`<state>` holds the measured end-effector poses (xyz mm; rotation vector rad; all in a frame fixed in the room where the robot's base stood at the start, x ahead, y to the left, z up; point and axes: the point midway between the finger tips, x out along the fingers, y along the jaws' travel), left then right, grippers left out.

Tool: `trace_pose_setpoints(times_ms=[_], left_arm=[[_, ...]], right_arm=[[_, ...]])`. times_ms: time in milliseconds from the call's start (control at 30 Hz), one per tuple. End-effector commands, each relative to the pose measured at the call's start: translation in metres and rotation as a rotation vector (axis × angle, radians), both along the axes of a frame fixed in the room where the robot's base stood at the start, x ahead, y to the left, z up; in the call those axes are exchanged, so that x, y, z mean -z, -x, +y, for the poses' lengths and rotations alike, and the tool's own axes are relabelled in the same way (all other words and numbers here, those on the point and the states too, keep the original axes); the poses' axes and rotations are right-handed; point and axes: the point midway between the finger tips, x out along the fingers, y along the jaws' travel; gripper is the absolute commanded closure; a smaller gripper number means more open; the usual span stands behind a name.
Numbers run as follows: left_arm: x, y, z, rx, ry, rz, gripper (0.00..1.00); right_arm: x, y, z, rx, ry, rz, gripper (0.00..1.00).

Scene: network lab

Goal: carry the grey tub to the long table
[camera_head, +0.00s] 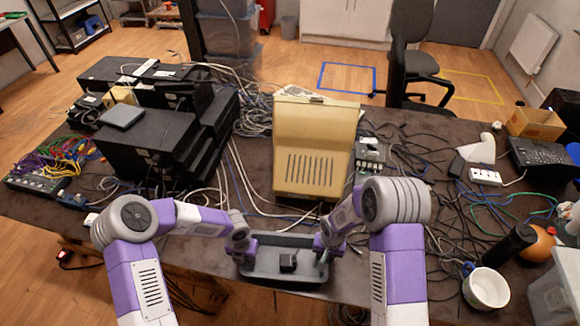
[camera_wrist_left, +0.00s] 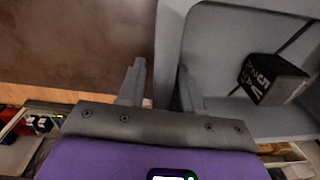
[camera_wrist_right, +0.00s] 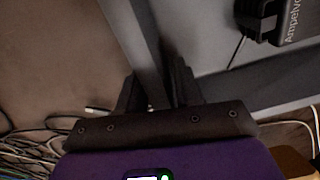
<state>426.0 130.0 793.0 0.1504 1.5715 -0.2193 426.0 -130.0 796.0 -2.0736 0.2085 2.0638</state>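The grey tub (camera_head: 258,274) is at the front edge of the dark brown table (camera_head: 60,207), with a small black block (camera_head: 288,262) inside. I cannot tell whether its base rests on the table. My left gripper (camera_head: 243,254) is at the tub's left end. In the left wrist view, its fingers are apart on either side of the tub wall (camera_wrist_left: 168,45), with a slim gap at the outer finger. My right gripper (camera_head: 325,253) is at the right end. In the right wrist view, its fingers straddle the wall (camera_wrist_right: 133,30); whether they press on it is unclear.
Black equipment (camera_head: 150,143) and cables crowd the left. A white mug (camera_head: 486,288), black bottle (camera_head: 508,246) and cables lie right. An office chair (camera_head: 410,60) stands beyond the table.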

Motion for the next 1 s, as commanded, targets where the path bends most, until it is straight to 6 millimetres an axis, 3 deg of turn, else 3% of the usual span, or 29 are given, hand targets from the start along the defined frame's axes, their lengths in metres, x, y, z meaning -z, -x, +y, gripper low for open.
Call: trace_pose_setpoints(times_ms=[367,800,1000], left_arm=[[-0.008,-0.001,-0.003,0.002,0.007,-0.005,0.64],[-0.093,-0.002,0.002,0.001,0.005,-0.006,0.64],[-0.116,-0.002,0.003,0.001,0.004,-0.003,0.64]], right_arm=[[-0.001,0.0,0.004,-0.007,-0.005,-0.003,0.64],[-0.001,0.0,0.005,-0.009,-0.005,-0.003,0.64],[-0.001,0.0,0.005,-0.009,-0.005,-0.003,0.64]])
